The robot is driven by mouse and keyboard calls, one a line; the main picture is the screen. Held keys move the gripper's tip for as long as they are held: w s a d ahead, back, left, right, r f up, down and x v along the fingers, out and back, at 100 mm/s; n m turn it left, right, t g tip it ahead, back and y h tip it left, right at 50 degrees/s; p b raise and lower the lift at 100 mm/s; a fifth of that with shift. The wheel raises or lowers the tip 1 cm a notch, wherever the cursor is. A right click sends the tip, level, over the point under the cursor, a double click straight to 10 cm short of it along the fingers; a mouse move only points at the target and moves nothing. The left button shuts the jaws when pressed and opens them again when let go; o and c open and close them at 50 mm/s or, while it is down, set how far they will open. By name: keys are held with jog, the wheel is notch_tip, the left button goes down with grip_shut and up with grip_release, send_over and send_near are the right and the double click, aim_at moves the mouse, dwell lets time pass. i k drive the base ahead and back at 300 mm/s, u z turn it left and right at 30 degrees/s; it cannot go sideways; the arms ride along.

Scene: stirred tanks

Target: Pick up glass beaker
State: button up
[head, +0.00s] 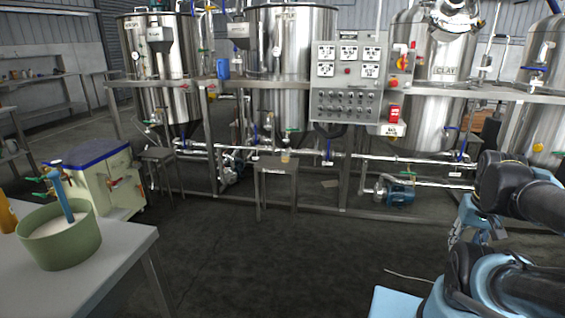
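A small clear vessel with a yellowish tint, which looks like the glass beaker (285,157), stands upright on a small grey metal stool (277,167) in the middle of the head view. It is in front of the tank frame and small in the picture, so its contents are hard to tell. My arm's blue and black links show at the right edge. I cannot make out my gripper's fingers, and nothing of mine is near the beaker.
A light table (120,250) at the left front holds a green bucket (62,248) of white material. A cream cabinet with a blue top (105,185) and a second stool (158,154) stand behind it. Steel tanks, pipes and a control panel (348,85) line the back. Dark floor in the middle is clear.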

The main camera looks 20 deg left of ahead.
aim_at(285, 157)
jog(key=u, duration=0.05)
jog(key=i, duration=1)
jog(key=z, duration=0.1)
